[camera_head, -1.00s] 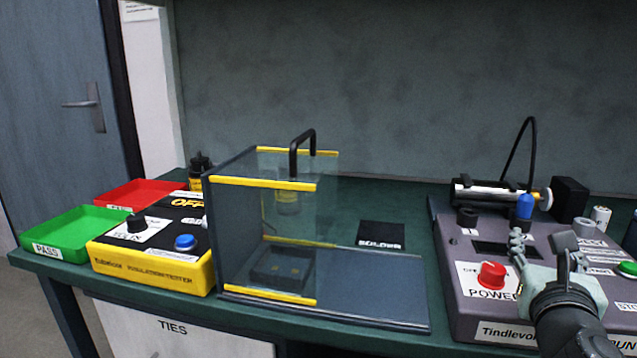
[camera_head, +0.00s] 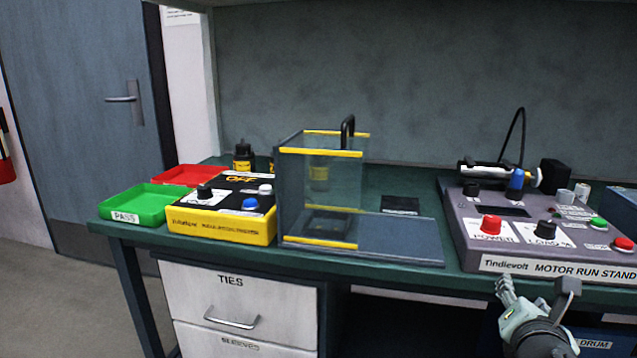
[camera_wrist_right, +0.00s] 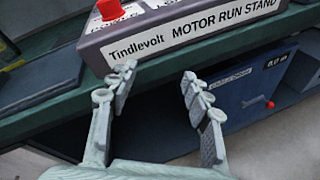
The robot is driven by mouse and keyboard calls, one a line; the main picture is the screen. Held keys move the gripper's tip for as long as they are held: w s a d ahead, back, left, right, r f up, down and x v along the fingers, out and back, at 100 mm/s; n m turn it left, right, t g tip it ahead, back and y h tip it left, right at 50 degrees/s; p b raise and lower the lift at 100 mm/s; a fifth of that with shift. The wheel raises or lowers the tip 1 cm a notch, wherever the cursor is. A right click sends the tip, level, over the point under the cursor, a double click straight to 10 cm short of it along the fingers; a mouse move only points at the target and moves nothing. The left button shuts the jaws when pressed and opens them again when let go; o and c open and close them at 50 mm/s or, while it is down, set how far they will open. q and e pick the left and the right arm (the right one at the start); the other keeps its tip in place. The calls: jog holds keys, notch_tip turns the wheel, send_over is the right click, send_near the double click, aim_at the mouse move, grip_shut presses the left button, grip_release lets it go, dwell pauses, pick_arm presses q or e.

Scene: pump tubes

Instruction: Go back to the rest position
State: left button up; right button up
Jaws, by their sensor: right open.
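My right gripper (camera_head: 535,290) is open and empty. It hangs in front of the bench's front edge, below the motor run stand (camera_head: 558,268). In the right wrist view the gripper's two fingers (camera_wrist_right: 158,92) are spread apart with nothing between them, and the stand's label (camera_wrist_right: 190,32) shows beyond the fingertips. My left gripper is not in view.
The green bench top (camera_head: 410,178) carries a yellow insulation tester (camera_head: 222,228), green PASS tray (camera_head: 140,204), red tray (camera_head: 188,176) and clear guard box (camera_head: 335,190). White drawers (camera_head: 240,290) sit below. A blue drum unit (camera_wrist_right: 240,92) stands under the bench. Floor at left is clear.

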jog(key=s+a+f+m+g+y, duration=0.15)
jog(key=f+m, duration=0.25)
jog(key=f, duration=0.4)
jog(key=s+f+m+g, duration=0.2)
jog(key=s+f+m, duration=0.15)
jog(key=f, duration=0.45)
jog(key=s+f+m+g+y, duration=0.15)
jog(key=f+m, duration=0.25)
jog(key=f, duration=0.4)
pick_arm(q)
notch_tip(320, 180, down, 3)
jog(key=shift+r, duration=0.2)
pick_arm(e)
jog(key=s+a+f+m+g+y, duration=0.1)
jog(key=s+a+f+m+g, duration=0.1)
jog(key=s+f+m, duration=0.4)
jog(key=s+a+f+m+g+y, duration=0.1)
jog(key=s+a+f+m+g, duration=0.2)
jog(key=s+f+m, duration=0.3)
jog(key=s+a+f, duration=0.1)
jog(key=s+f, duration=0.3)
jog(key=f, duration=0.2)
jog(key=shift+s+f+y, duration=0.3)
jog(key=shift+f, duration=0.1)
